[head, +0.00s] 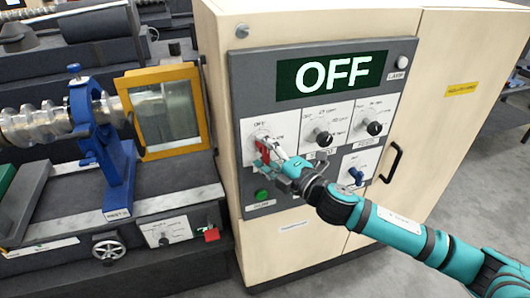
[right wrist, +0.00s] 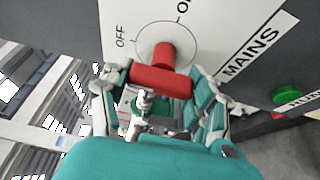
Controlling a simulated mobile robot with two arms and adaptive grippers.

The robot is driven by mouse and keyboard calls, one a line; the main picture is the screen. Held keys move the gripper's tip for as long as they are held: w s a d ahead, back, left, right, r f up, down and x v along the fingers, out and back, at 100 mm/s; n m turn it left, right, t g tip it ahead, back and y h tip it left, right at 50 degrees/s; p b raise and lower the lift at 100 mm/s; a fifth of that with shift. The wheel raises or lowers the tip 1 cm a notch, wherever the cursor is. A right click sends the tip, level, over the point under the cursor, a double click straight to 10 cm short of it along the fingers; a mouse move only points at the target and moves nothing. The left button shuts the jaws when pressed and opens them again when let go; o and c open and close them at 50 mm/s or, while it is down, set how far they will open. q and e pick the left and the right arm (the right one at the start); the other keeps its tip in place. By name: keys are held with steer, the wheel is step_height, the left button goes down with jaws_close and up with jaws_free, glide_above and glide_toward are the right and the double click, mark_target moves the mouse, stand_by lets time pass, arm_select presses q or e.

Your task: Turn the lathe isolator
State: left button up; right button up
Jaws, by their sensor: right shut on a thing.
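The red lathe isolator handle (head: 262,147) sits on a white plate at the left of the grey control panel. My right gripper (head: 272,160) reaches it from the lower right and is shut on it. In the right wrist view the red handle (right wrist: 163,78) lies between the two fingers of my right gripper (right wrist: 155,84). The plate there reads OFF at left, ON at upper right and MAINS below right. I cannot tell exactly where the handle points. The display (head: 332,74) reads OFF. My left gripper is not in view.
Two black knobs (head: 323,137) sit right of the isolator. Floor shows at right.

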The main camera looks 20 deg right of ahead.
steer(key=o, duration=1.2)
steer(key=shift+a, duration=0.1)
steer(key=shift+c, duration=0.2)
steer(key=v, duration=1.2)
